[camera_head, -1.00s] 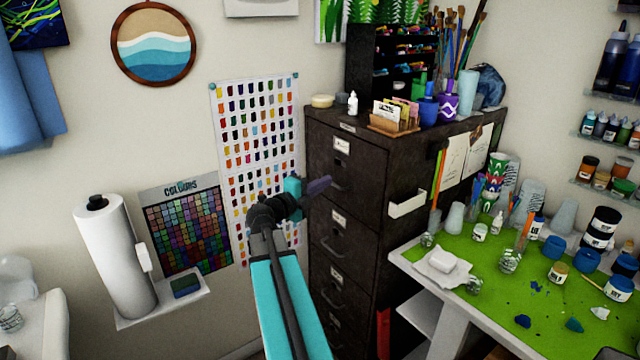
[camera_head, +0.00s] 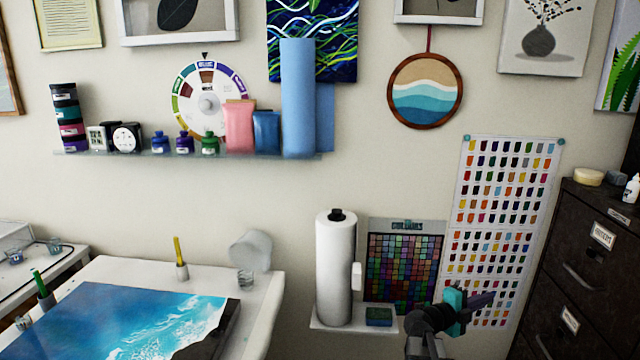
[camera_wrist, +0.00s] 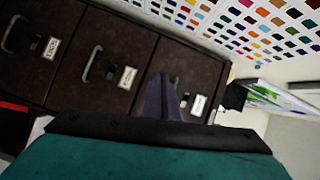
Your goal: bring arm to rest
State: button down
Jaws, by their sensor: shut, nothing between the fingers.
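My gripper (camera_head: 482,300) is at the lower right of the head view, in front of the wall with the colour charts. Its dark fingers point right, toward the filing cabinet. In the wrist view the fingers (camera_wrist: 162,98) are together and hold nothing, with the cabinet drawers behind them. My arm's lower part runs out of the bottom of the head view.
The dark filing cabinet (camera_head: 585,265) stands at the right. A paper towel roll (camera_head: 336,270) and a sponge (camera_head: 379,316) sit on a small wall shelf left of my gripper. A white table with a blue-and-white resin panel (camera_head: 130,320) is at the lower left.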

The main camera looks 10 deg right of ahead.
jog(key=w+a+f+n+t+y, duration=0.45)
jog(key=w+a+f+n, duration=0.2)
jog(key=a+f, duration=0.4)
jog(key=w+a+f+n+t+y, duration=0.3)
jog(key=w+a+f+n+t, duration=0.35)
jog(key=a, duration=0.65)
jog(key=s+a+f+n+g+y, duration=0.2)
jog(key=s+a+f+n+y, duration=0.15)
jog(key=a+f, duration=0.55)
jog(key=s+a+f+n+g+y, duration=0.25)
jog(key=a+f+n+y, duration=0.25)
jog(key=a+f, duration=0.4)
jog(key=s+a+f+n+g+y, duration=0.2)
jog(key=s+a+f+n+g, duration=0.15)
jog(key=s+f, duration=0.4)
jog(key=s+a+f+n+g+y, duration=0.1)
jog(key=s+a+f+n+g, duration=0.3)
jog(key=s, duration=0.6)
jog(key=s+d+n+g+h, duration=0.2)
jog(key=s+g, duration=0.6)
jog(key=s, duration=1.3)
jog(key=shift+s+d+f, duration=0.3)
jog(key=shift+s+d, duration=0.05)
jog(key=shift+d, duration=0.15)
